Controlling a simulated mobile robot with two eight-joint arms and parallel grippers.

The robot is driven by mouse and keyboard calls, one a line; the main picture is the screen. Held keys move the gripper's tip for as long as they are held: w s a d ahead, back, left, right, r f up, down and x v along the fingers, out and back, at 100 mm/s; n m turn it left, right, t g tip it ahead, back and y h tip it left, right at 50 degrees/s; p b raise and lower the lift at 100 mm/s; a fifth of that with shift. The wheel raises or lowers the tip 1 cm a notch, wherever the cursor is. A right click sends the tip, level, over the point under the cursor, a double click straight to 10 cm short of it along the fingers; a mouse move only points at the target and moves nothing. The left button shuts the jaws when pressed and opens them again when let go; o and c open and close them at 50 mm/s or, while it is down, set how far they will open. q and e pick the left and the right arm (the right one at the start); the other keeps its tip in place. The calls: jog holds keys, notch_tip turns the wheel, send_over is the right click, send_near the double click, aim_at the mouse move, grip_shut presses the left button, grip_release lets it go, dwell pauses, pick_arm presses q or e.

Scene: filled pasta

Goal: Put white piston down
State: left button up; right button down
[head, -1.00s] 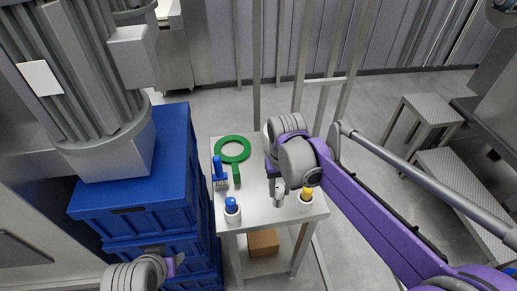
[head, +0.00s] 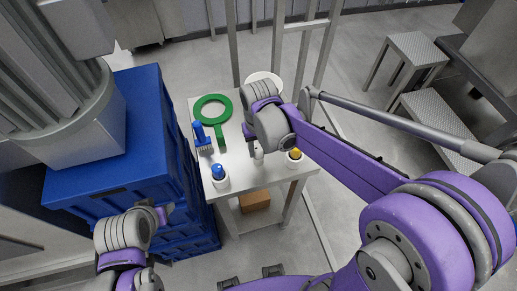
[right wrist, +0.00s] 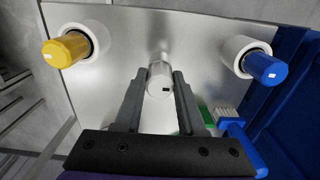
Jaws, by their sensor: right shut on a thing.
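The white piston (right wrist: 160,80) is a pale cylinder with a small dark mark, held between the two fingers of my right gripper (right wrist: 156,92) in the right wrist view. In the head view my right gripper (head: 257,148) points down over the front part of the grey table (head: 240,172). The piston's lower end (head: 259,158) shows just below it, and I cannot tell whether it touches the tabletop. My left gripper (head: 163,214) is at the lower left, beside the blue crates and away from the table; its fingers are not clear.
A white holder with a blue piece (head: 219,175) and one with a yellow piece (head: 294,156) stand either side of the piston. A green ring-shaped tool (head: 213,97), a blue brush (head: 201,136) and a white round item (head: 265,77) lie behind. Stacked blue crates (head: 140,130) adjoin the table.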

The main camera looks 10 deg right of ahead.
jog(key=shift+f, duration=0.45)
jog(key=c, duration=0.5)
grip_release()
